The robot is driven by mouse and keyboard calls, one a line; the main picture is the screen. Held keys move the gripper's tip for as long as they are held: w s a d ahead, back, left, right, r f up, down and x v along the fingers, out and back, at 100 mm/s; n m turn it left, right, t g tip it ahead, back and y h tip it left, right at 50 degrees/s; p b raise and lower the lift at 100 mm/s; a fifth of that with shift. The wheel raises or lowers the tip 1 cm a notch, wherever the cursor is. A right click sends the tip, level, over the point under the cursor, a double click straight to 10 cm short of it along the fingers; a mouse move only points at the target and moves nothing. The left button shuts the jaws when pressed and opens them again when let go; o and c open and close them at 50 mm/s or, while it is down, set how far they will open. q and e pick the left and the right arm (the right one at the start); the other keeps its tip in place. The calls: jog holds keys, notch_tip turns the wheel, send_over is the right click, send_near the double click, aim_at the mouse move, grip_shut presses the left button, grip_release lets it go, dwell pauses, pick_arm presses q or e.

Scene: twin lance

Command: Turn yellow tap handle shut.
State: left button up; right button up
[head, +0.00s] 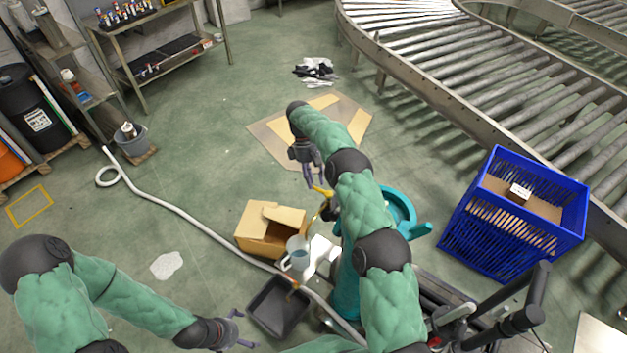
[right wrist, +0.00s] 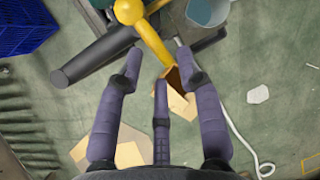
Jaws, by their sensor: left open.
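The yellow tap handle (head: 322,191) shows in the head view just below my right gripper (head: 308,175), partly hidden by my right arm. In the right wrist view it is a yellow bar (right wrist: 152,42) with a round knob at its upper end. Its lower end lies between the tips of my right gripper (right wrist: 160,62) in the picture; I cannot tell whether they touch. The right gripper's purple fingers are spread and hold nothing. My left gripper (head: 240,330) is open and empty at the bottom, left of a dark tray. The tap body is mostly hidden.
An open cardboard box (head: 262,228), a pale jug (head: 298,252) and a dark tray (head: 277,308) stand near the tap. A white hose (head: 190,218) crosses the floor. A blue crate (head: 480,225) stands right, beside the roller conveyor (head: 480,75). The floor at left centre is mostly clear.

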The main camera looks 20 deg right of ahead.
notch_tip(320, 180, up, 9)
dwell(0.4)
jog(key=shift+o, duration=0.8)
jog(key=shift+s+a+n+t+h, duration=0.6)
jog(key=shift+s+t, duration=1.35)
jog(key=shift+t, duration=1.25)
jog(key=f, duration=0.3)
jog(key=w+d+f+b, duration=0.1)
jog(key=f, duration=0.2)
jog(key=f+b, duration=0.1)
jog(key=f, duration=0.2)
jog(key=shift+w+d+f, duration=0.15)
jog(key=shift+d+f, duration=0.05)
jog(key=shift+f, duration=0.1)
grip_shut()
